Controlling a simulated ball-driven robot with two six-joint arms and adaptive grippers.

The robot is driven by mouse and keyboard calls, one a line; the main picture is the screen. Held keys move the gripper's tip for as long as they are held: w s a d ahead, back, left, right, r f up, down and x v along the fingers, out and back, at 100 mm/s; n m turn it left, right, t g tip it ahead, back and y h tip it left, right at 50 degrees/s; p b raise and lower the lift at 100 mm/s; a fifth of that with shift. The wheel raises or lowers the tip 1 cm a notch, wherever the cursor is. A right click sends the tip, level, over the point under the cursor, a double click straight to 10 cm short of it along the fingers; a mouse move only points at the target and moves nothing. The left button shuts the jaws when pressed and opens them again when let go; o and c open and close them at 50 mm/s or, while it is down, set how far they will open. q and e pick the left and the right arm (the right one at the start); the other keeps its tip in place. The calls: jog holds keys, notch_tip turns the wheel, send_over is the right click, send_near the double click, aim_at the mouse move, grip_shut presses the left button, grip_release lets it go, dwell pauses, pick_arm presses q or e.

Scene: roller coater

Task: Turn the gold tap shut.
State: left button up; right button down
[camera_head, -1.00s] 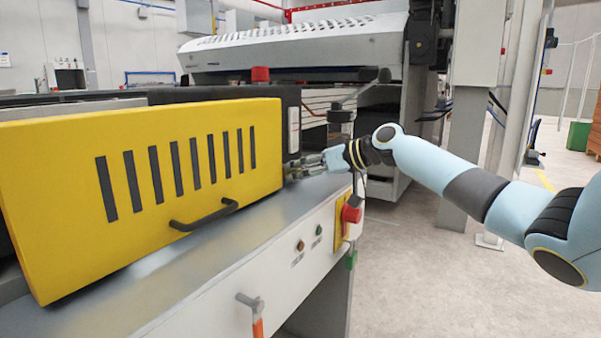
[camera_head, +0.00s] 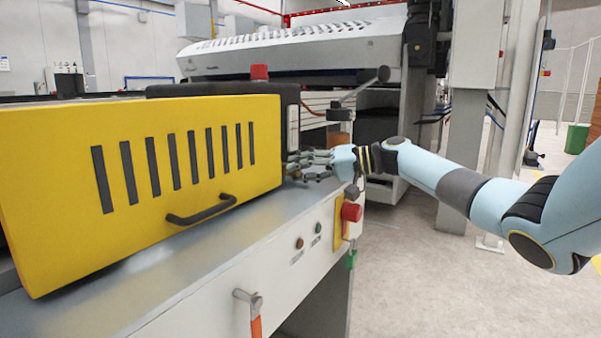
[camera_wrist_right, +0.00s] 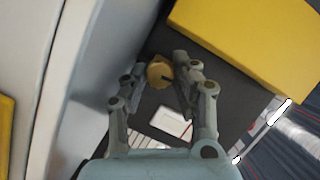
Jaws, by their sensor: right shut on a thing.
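The gold tap (camera_wrist_right: 160,73) shows in the right wrist view as a small round gold knob with a dark slot or stem, on a dark panel. My right gripper (camera_wrist_right: 160,84) is shut on the tap, one finger on each side of it. In the head view my right gripper (camera_head: 308,163) is at the dark end of the yellow-fronted machine, just above the metal ledge. The tap itself is hidden behind the fingers there. My left gripper is not in view.
The yellow cover (camera_head: 190,170) with a black handle (camera_head: 202,210) stands left of the gripper. A red button (camera_head: 351,211) sits on the cabinet corner below. An orange-handled lever (camera_head: 254,312) sticks out in front. Open floor (camera_head: 400,290) lies to the right.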

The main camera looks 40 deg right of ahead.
jog(key=shift+m, duration=0.4)
dwell(0.3)
jog(key=c, duration=1.1)
grip_release()
jog(key=shift+o, duration=0.2)
